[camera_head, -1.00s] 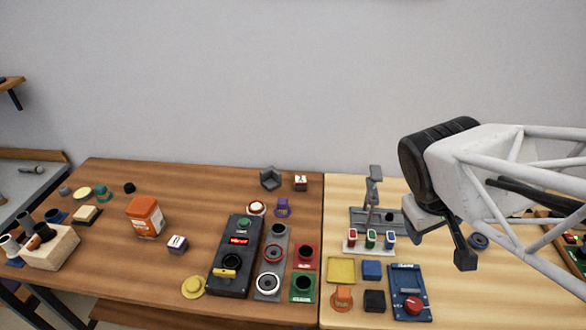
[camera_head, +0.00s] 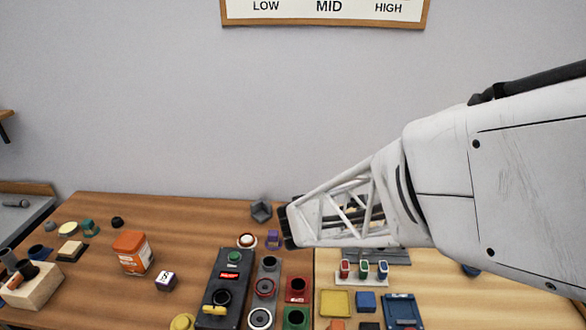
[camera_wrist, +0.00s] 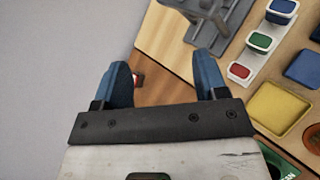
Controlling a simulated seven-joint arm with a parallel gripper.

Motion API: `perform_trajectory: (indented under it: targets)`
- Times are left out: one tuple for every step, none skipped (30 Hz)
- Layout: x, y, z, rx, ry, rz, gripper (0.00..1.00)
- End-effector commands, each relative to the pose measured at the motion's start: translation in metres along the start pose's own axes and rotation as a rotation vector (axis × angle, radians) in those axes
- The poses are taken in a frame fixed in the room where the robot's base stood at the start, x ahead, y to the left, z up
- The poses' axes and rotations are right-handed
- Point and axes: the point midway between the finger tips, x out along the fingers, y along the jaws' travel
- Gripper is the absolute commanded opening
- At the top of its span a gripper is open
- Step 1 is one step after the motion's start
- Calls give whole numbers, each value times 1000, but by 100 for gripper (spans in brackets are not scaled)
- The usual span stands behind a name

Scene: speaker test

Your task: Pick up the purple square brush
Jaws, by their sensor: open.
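A small purple block-like thing (camera_head: 272,239), which may be the purple square brush, stands near the back of the brown table in the head view. It is just left of my arm's dark end; its shape is too small to tell for sure. It is not clearly visible in the wrist view. My gripper (camera_wrist: 165,82) shows two blue fingers spread apart, with nothing held between them. A small red and white block (camera_wrist: 138,80) shows beyond the left finger, partly hidden by it. In the head view my gripper's fingers are hidden or unclear.
Left of the purple thing are a white round button (camera_head: 247,241) and a grey angled block (camera_head: 261,211). A black control panel (camera_head: 226,286) stands in front. An orange tub (camera_head: 132,253) and a purple-white letter cube (camera_head: 166,281) are farther left. A yellow tray (camera_head: 334,303) lies right.

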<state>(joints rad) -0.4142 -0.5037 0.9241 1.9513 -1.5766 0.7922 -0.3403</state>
Motion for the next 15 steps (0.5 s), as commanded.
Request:
perform_trajectory:
  targets:
    - [4,7,-21,-77,6,43,66]
    - [6,12,-31,-122,8,70,66]
    - [8,18,-46,-182,10,107,66]
    - [9,22,-57,-227,11,134,66]
    - [11,25,-69,-273,13,161,66]
    - [12,30,-85,-333,14,199,66]
    - [13,33,-97,-377,16,227,66]
    - [14,35,-109,-422,17,254,66]
    - [14,38,-126,-480,20,291,66]
    - [14,41,-137,-521,21,318,66]
    - [14,42,-149,-560,22,344,66]
    - [13,44,-163,-610,23,377,66]
    - [12,45,-173,-643,22,400,66]
    - [12,46,-182,-674,23,420,66]
    - [11,46,-193,-710,23,446,66]
